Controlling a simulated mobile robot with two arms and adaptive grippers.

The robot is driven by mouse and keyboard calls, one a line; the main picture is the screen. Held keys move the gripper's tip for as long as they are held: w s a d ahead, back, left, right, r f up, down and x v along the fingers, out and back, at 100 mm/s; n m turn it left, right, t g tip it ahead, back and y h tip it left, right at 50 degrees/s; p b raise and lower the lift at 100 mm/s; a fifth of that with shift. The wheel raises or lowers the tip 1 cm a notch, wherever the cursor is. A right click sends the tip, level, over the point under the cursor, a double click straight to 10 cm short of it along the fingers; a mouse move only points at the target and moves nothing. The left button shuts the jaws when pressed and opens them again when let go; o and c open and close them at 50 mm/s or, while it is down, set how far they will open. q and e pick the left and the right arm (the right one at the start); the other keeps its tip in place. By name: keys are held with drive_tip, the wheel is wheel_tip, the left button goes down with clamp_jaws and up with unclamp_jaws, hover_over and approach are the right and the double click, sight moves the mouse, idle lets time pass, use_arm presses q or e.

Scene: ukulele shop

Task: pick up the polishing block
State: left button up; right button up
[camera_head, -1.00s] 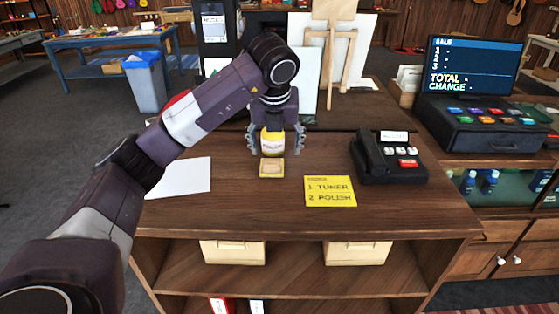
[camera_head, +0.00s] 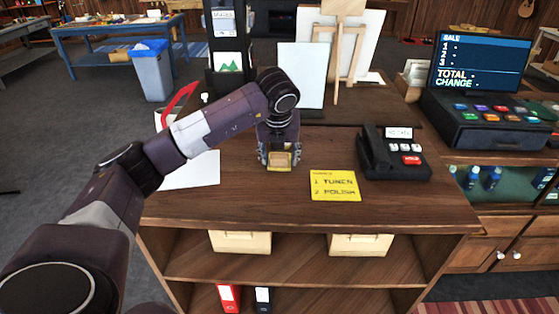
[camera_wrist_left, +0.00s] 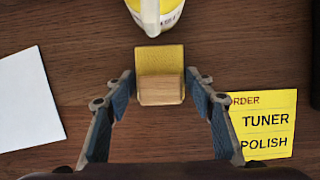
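The polishing block (camera_head: 280,160), a small wooden block with a yellow pad, lies on the counter (camera_head: 230,207). In the left wrist view the block (camera_wrist_left: 161,91) sits centred between the two fingers. My left gripper (camera_head: 281,161) is down at the block from above. In the left wrist view this gripper (camera_wrist_left: 160,82) is partly closed around the block, with a narrow strip of counter showing between fingers and block. The yellow order card (camera_head: 335,186) reads TUNER and POLISH. My right gripper is not in view.
A yellow and white container (camera_wrist_left: 155,12) stands just beyond the block, hidden behind my gripper in the head view. A white sheet (camera_head: 195,171) lies to the left. A black phone (camera_head: 393,155) stands to the right. The front of the counter is clear.

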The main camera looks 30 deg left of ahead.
sight(280, 155)
use_arm(q)
drive_tip(key=c, duration=0.5)
drive_tip(key=shift+c, duration=1.2)
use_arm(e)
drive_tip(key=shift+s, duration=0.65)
use_arm(q)
drive_tip(key=shift+r, duration=0.1)
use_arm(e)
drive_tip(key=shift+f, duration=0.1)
